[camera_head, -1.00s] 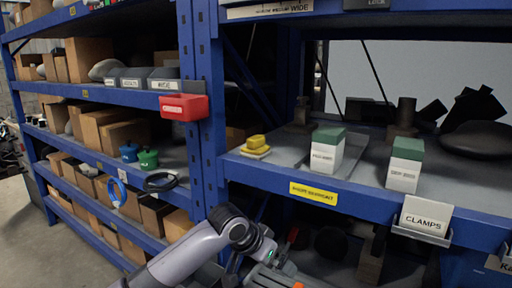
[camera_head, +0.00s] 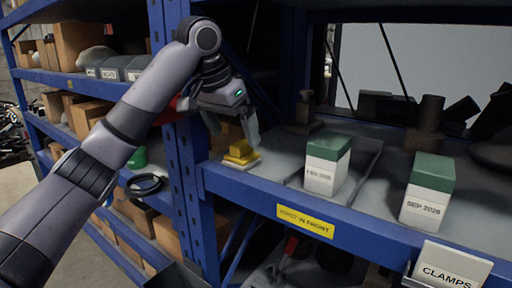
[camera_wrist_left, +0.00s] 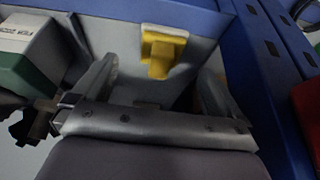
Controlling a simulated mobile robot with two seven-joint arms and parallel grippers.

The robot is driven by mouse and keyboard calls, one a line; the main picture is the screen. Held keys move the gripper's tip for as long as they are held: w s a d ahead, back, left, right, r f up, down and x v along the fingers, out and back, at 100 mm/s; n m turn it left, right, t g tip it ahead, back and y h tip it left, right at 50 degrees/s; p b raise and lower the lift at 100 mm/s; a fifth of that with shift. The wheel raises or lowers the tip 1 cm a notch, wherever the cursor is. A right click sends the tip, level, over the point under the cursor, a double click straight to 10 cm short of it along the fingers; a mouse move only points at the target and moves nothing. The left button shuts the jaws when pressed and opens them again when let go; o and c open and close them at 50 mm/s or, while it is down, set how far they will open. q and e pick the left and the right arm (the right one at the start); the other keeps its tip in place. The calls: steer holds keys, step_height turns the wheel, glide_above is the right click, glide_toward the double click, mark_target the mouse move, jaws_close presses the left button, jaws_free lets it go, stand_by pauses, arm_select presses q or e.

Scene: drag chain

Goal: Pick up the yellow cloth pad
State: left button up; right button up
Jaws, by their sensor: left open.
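My right gripper is not in view.
A blue upright (camera_head: 188,165) stands just left of the pad. A yellow label (camera_head: 305,220) is on the shelf's front edge.

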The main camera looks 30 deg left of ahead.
mark_target(242, 142)
arm_select(q)
steer(key=shift+w+f, duration=0.15)
steer(key=shift+w, duration=0.15)
steer(key=shift+x, duration=0.75)
steer(key=shift+w+f, duration=0.15)
steer(key=shift+f, duration=0.1)
steer(key=x, duration=0.2)
steer(key=p+x, duration=0.1)
steer(key=x, duration=0.1)
steer(key=shift+w+f, duration=0.1)
steer(key=shift+w, duration=0.4)
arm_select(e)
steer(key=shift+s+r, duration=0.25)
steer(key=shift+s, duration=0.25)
arm_select(q)
steer(key=c, duration=1.1)
steer(key=shift+c, duration=0.2)
